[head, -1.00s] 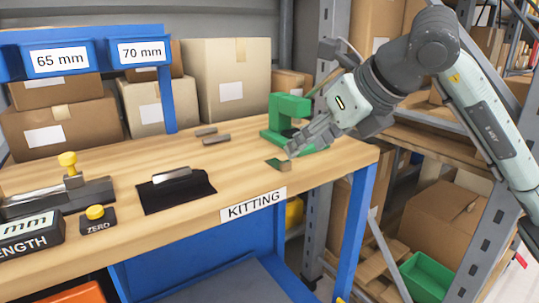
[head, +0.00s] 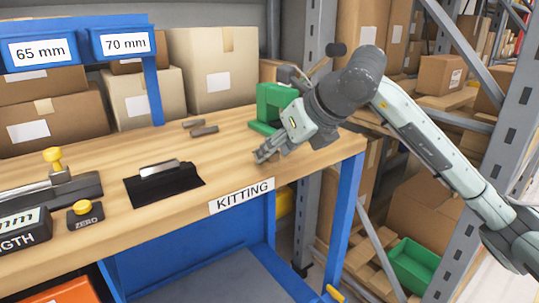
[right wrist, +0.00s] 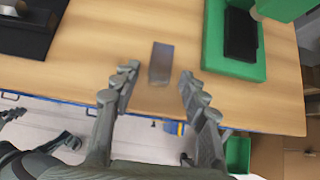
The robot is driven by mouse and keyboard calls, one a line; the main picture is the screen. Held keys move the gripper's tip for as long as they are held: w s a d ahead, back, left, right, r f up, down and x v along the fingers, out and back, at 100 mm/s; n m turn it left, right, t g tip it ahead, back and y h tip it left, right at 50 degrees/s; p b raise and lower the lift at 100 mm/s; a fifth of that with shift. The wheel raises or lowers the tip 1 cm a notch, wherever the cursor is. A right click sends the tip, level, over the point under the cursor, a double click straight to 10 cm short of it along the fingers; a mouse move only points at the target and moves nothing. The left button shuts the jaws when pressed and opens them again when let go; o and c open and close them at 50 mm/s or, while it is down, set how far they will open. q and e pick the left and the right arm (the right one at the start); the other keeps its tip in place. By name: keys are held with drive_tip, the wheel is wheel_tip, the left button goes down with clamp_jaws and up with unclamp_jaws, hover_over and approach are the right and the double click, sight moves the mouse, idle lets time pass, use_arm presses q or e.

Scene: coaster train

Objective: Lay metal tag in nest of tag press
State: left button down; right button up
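The metal tag (right wrist: 161,60) is a small grey-brown rectangle on the wooden tabletop, near the front edge. In the right wrist view it lies just beyond and between the spread fingertips of my right gripper (right wrist: 158,76). The gripper is open and holds nothing. In the head view my right gripper (head: 264,154) is low over the right end of the table and hides the tag. The green tag press (head: 271,103) stands behind it. In the right wrist view the press's base (right wrist: 212,45) is right of the tag, with a dark pad (right wrist: 241,36) on it. My left gripper is not in view.
A black stand (head: 165,186) with a metal bar is left of the gripper. Two grey bars (head: 204,132) lie farther back. A length gauge (head: 50,195) and a yellow ZERO button (head: 83,208) are at the left. Table between stand and gripper is clear.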

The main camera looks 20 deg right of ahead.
clamp_jaws()
drive_tip(key=shift+r, duration=0.15)
